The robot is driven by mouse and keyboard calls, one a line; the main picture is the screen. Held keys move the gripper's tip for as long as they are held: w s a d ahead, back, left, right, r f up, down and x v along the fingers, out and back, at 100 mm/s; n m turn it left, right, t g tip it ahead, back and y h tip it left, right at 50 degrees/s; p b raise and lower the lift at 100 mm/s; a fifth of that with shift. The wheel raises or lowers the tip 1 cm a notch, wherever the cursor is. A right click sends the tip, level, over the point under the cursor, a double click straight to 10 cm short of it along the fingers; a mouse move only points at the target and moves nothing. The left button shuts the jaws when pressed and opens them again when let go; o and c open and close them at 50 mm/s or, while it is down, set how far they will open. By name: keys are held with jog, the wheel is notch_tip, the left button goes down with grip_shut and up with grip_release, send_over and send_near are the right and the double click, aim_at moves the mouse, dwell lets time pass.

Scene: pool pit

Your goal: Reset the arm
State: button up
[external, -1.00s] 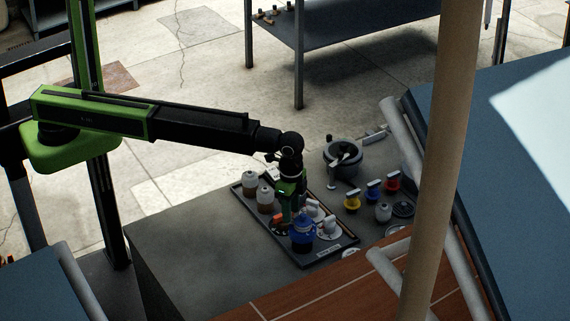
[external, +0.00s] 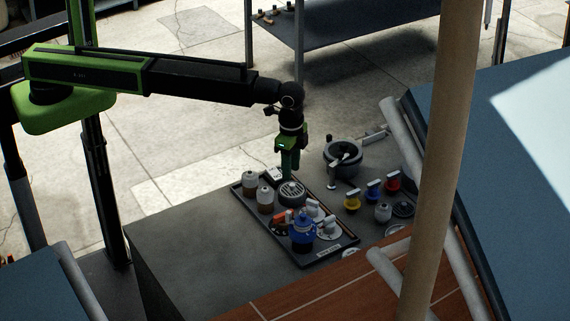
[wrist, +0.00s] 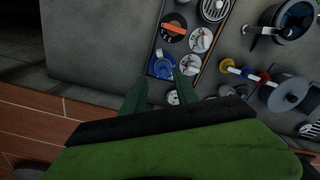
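My gripper (external: 290,163) hangs pointing down above the back part of the dark tray (external: 340,250), clear of the things on it. In the wrist view its two green fingers (wrist: 160,84) stand apart with nothing held between them. A blue pot-like item (external: 302,233) stands at the front of the tray; it also shows in the wrist view (wrist: 163,64) beyond the fingertips. A round grey grille-topped item (external: 291,194) sits on the tray below the gripper. An orange-handled item (external: 279,219) lies beside the blue one.
Two jar-like items (external: 265,198) stand at the tray's left. Yellow, blue and red valves (external: 352,200) and a grey round pot (external: 345,157) stand to the right. A tan pole (external: 440,160) rises at the right front. The grey top left of the tray is clear.

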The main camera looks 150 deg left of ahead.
jog(key=w+d+f+m+b, duration=0.1)
jog(key=w+d+f+b, duration=0.25)
jog(key=d, duration=0.55)
jog(key=w+d+f+m+b, duration=0.2)
jog(key=d+f+b, duration=0.2)
jog(key=d, duration=0.5)
jog(key=w+d+f+m+b, duration=0.1)
jog(key=w+d+f+b, duration=0.25)
jog(key=d, duration=0.45)
jog(key=s+d+f+m+b, duration=0.1)
jog(key=s+d+f+b, duration=0.2)
jog(key=d, duration=0.5)
jog(key=s+d+f+m+b, duration=0.1)
jog(key=s+d+f+b, duration=0.25)
jog(key=d, duration=0.55)
jog(key=s+d+f+m+b, duration=0.1)
jog(key=s+d+f+b, duration=0.25)
jog(key=d, duration=0.45)
jog(key=s+d+n, duration=0.1)
jog(key=s+d, duration=0.1)
jog(key=s, duration=0.5)
jog(key=shift+r+p, duration=0.3)
jog(key=shift+p, duration=0.05)
